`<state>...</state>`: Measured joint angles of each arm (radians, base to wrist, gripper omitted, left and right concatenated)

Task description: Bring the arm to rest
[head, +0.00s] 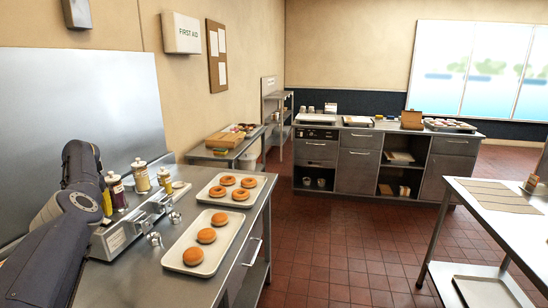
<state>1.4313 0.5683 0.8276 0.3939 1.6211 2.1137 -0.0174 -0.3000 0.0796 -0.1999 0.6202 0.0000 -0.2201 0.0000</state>
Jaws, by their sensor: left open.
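My left arm comes in from the left edge and bends over the near steel counter (150,278). My left gripper (104,188) is at the far end of this arm, open, beside the sauce bottles; its fingertips are hard to make out against them. I see nothing held in it. My right gripper is not in view. A front tray (178,256) on the counter holds several plain round doughnuts in a row. A second tray (257,183) behind it holds several ring doughnuts.
Bottles (141,176) and a metal unit with knobs (135,222) stand close to my left arm. A steel splash panel (70,105) rises behind. A cabinet counter (335,165) stands at the back, another table (500,205) at right. Open tiled floor (345,245) lies between.

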